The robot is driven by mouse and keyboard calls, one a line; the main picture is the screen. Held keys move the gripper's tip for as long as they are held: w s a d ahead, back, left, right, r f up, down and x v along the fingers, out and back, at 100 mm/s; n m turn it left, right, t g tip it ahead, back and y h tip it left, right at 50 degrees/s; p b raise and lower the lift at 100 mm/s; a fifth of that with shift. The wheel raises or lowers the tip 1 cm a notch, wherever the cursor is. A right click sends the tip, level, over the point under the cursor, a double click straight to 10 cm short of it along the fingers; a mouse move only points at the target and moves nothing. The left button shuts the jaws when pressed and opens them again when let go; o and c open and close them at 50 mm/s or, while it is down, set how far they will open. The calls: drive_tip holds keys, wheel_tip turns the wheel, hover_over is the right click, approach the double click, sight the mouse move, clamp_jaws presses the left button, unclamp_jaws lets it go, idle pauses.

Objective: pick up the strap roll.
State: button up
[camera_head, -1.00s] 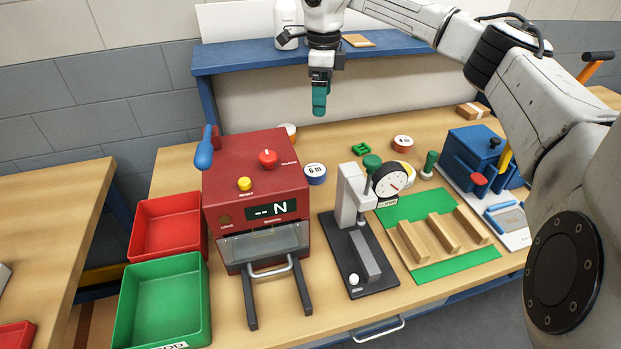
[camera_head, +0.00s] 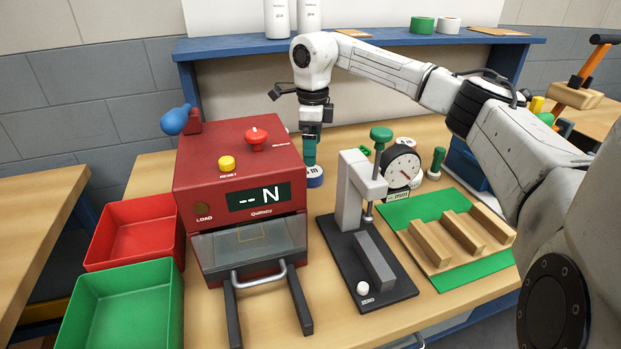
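A small round roll (camera_head: 315,182) with a white, marked top and blue side stands on the bench behind the gauge stand; I take it for the strap roll, though its label is only partly readable. My gripper (camera_head: 309,163) points down with teal fingertips right at this roll, hiding part of its top. The fingers are seen edge-on, so their gap and any contact with the roll cannot be told.
The red tester (camera_head: 240,160) stands close left of the roll. The gauge stand (camera_head: 351,190) is in front to the right. A blue shelf (camera_head: 240,46) runs behind, with white bottles and a green roll (camera_head: 421,25). Red (camera_head: 137,263) and green (camera_head: 67,338) bins are at left.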

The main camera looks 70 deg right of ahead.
sight(311, 171)
wheel_tip(311, 171, down, 8)
drive_tip(key=shift+w+a+r, duration=0.15)
drive_tip(key=shift+r, duration=0.05)
drive_tip(key=shift+c, duration=0.3)
drive_tip(key=c, duration=1.1)
drive_tip(key=shift+r, duration=0.15)
